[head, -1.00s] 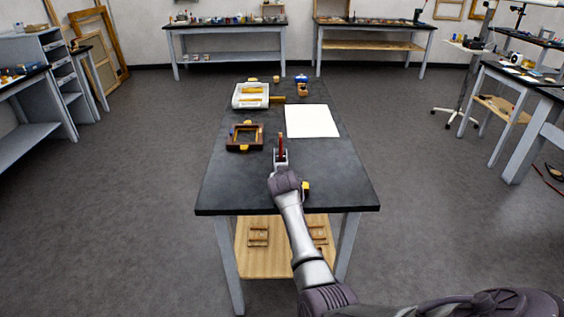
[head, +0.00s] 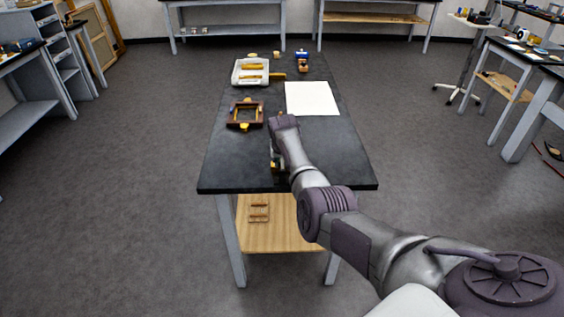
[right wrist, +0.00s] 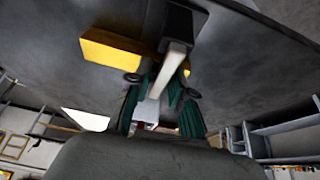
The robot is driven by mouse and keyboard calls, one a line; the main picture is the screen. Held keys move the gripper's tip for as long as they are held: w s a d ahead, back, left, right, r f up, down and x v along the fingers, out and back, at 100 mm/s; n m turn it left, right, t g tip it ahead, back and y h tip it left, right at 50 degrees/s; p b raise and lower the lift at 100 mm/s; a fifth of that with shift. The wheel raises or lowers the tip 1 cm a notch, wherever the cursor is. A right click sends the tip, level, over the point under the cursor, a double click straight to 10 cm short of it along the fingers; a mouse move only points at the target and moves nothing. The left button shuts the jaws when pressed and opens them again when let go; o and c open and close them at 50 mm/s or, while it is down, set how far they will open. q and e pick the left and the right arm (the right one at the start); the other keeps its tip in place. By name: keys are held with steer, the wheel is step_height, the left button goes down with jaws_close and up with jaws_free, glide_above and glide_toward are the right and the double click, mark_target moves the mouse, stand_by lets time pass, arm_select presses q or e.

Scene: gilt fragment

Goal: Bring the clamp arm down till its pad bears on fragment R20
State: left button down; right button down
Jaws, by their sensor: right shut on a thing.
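My right gripper (head: 281,120) is low over the table in the head view, its fingers hidden by my own wrist. In the right wrist view its two green-padded fingers (right wrist: 162,84) are shut on a pale metal bar, which I take for the clamp arm (right wrist: 175,58). The bar runs to a dark block (right wrist: 180,25) at the top. A yellow block (right wrist: 112,50), perhaps fragment R20, lies beside the dark block; no label is readable. Whether any pad touches it I cannot tell. In the head view my arm mostly hides the clamp. My left gripper is not in view.
On the dark table (head: 225,172) stand a brown frame (head: 236,105) with gilt pieces and a white tray (head: 237,73) with yellow pieces. A white sheet (head: 312,98) lies right of centre. A small blue-and-brown item (head: 303,65) stands at the back. The table's front left is clear.

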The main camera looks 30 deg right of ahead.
steer(key=shift+s+a+f, duration=0.15)
steer(key=shift+s+f, duration=0.05)
steer(key=shift+f, duration=0.15)
steer(key=c, duration=1.5)
jaws_free()
steer(key=o, duration=0.3)
steer(key=shift+w, duration=0.15)
steer(key=shift+r, duration=0.2)
steer(key=shift+r, duration=0.55)
steer(key=v, duration=1)
steer(key=shift+s+r, duration=0.2)
steer(key=shift+r, duration=0.05)
steer(key=shift+a, duration=0.15)
